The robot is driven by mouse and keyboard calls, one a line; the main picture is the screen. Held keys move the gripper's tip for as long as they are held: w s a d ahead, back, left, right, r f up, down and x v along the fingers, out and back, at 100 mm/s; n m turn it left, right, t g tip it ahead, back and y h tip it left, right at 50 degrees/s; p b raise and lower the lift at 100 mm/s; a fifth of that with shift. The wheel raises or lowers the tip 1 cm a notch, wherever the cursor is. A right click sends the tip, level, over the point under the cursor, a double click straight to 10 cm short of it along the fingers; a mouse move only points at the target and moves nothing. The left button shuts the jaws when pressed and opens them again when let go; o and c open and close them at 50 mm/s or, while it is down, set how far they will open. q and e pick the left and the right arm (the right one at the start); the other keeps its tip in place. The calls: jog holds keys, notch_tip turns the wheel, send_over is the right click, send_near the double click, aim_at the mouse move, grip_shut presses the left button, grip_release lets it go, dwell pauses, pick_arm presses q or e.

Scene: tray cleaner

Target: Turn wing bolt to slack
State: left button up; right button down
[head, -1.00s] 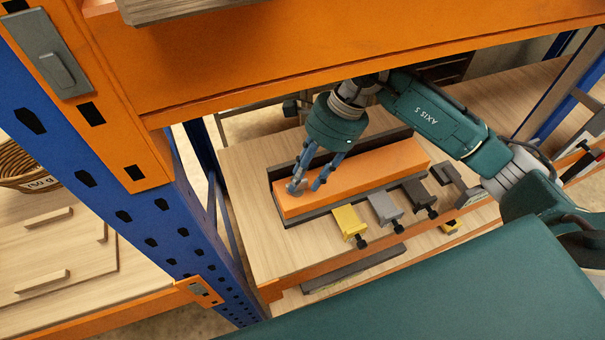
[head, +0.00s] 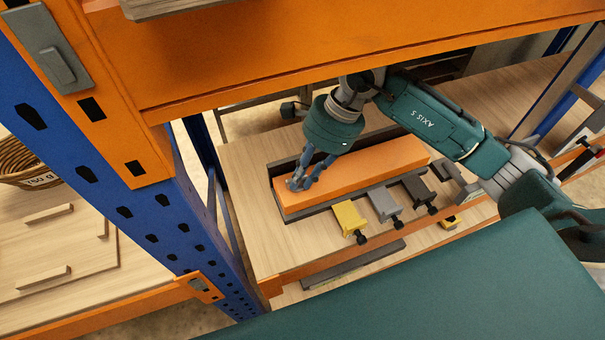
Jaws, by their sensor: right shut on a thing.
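My right gripper (head: 303,183) reaches down from the right arm to the left end of a long orange block (head: 370,168). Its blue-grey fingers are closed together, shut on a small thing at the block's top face. The thing is mostly hidden by the fingers; I take it to be the wing bolt but cannot make out its shape or its angle. The orange block lies in a dark tray (head: 284,214) on the wooden shelf. My left gripper is not in view.
A yellow clamp (head: 348,217), a grey clamp (head: 383,203) and a black clamp (head: 417,190) stand in a row along the front of the tray. An orange beam (head: 330,60) crosses above the arm. A blue upright (head: 130,195) stands at left.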

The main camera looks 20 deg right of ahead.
jog(key=m+t+b, duration=0.1)
jog(key=m+b, duration=0.1)
jog(key=m+t+b, duration=0.1)
jog(key=m+b, duration=0.2)
jog(key=shift+s+a+f, duration=0.2)
jog(key=m+t+h+b, duration=0.1)
jog(key=m+b, duration=0.2)
jog(key=shift+a+r, duration=0.1)
jog(key=shift+a, duration=0.1)
jog(key=shift+s+a+r+m+t+h+b, duration=0.1)
jog(key=shift+m+t+h+b, duration=0.15)
jog(key=shift+m+b, duration=0.45)
jog(key=shift+r+m+t+h+b, duration=0.1)
jog(key=shift+m+t+h+b, duration=0.15)
jog(key=shift+m, duration=0.75)
jog(key=c, duration=1.6)
grip_release()
jog(key=shift+c, duration=0.2)
